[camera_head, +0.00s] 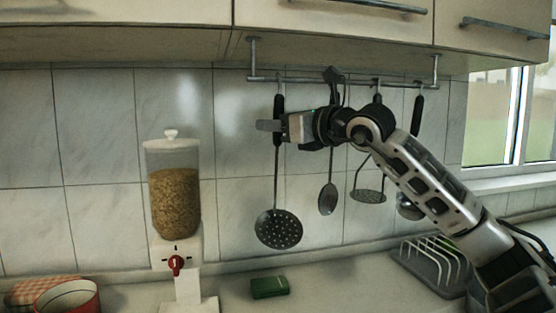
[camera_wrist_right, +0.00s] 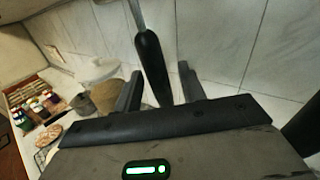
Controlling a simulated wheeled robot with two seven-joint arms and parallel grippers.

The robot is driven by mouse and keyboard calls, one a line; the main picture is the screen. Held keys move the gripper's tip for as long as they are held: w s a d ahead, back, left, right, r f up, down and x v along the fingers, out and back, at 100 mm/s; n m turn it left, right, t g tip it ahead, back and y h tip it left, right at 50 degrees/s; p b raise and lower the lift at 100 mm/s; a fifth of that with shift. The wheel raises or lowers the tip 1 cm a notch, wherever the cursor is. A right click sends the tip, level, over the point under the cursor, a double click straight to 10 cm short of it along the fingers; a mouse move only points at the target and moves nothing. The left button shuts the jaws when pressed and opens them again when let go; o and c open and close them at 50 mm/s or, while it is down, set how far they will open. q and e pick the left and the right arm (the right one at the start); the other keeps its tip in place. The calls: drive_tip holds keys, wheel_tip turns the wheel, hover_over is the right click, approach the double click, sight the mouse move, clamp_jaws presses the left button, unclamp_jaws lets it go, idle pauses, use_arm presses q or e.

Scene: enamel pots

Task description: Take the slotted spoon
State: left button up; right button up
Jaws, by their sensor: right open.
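The slotted spoon (camera_head: 278,229) hangs from the rail against the tiled wall, its round perforated head down and its black handle up. My right gripper (camera_head: 268,126) is at the height of its handle, in front of the wall, pointing left. In the right wrist view the black handle (camera_wrist_right: 152,65) shows between the two open fingers of the gripper (camera_wrist_right: 160,86). I cannot tell whether a finger touches it. My left gripper is not in view.
A spoon (camera_head: 327,198), a masher (camera_head: 368,195) and another utensil hang to the right, partly behind my arm. Cabinets (camera_head: 330,25) are above the rail (camera_head: 262,79). A dispenser (camera_head: 174,203), a green box (camera_head: 269,287) and a dish rack (camera_head: 430,266) stand on the counter.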

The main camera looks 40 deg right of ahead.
clamp_jaws()
